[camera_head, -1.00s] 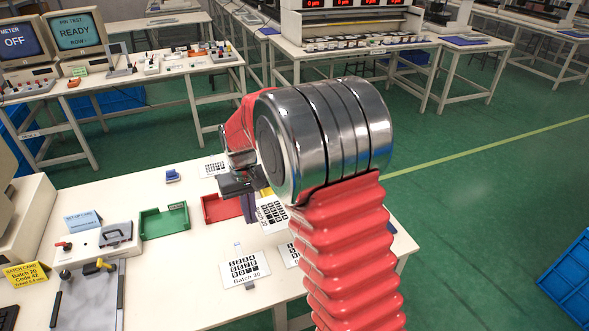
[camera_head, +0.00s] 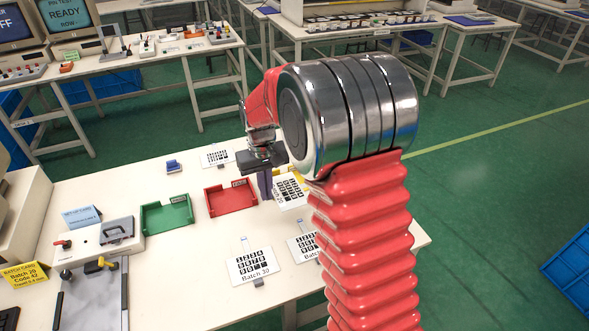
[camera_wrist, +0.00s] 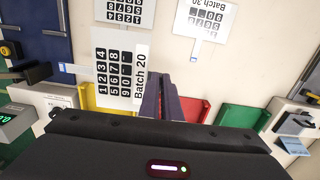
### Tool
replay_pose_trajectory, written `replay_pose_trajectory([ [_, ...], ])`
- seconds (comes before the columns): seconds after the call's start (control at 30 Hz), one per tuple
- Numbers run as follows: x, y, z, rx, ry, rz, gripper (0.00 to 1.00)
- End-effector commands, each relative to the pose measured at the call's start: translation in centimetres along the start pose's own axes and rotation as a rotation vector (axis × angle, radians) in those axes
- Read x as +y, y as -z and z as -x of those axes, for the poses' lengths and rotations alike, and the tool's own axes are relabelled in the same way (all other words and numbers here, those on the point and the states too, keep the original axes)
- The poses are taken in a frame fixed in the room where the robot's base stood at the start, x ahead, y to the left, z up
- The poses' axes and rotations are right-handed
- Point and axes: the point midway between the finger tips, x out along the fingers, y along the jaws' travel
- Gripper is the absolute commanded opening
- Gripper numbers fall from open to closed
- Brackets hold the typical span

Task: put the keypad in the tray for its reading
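The keypad, a white film with black keys and a "Batch 20" label, shows in the wrist view (camera_wrist: 118,68) and the head view (camera_head: 289,191). My gripper (camera_wrist: 166,98) is shut at its label end and holds it above the table; the exact grip is hidden between the fingers. In the head view my gripper (camera_head: 265,184) hangs just right of the red tray. The red tray (camera_head: 231,198) and green tray (camera_head: 167,215) look empty. A yellow tray (camera_wrist: 90,98) lies partly hidden behind the keypad in the wrist view.
Other keypads lie on the table: one marked Batch 30 (camera_head: 251,264), one partly behind my arm (camera_head: 303,247) and one at the back (camera_head: 216,157). A grey fixture (camera_head: 108,240) and yellow batch card (camera_head: 25,277) stand left. A screen (camera_head: 68,14) reads "READY".

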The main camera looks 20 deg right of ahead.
Motion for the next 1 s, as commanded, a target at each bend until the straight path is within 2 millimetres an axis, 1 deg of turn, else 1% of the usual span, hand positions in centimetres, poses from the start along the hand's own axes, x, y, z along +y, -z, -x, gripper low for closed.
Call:
replay_pose_trajectory([
  [0.13, 0.8, 0.6, -0.2, -0.001, 0.000, 0.071, 0.00],
  [0.27, 1.8, 1.6, -0.5, 0.000, 0.000, 0.191, 0.00],
  [0.7, 6.0, 5.0, -1.8, -0.001, 0.000, 0.694, 0.00],
  [1.0, 9.2, 7.0, -2.8, -0.001, 0.000, 1.039, 0.00],
])
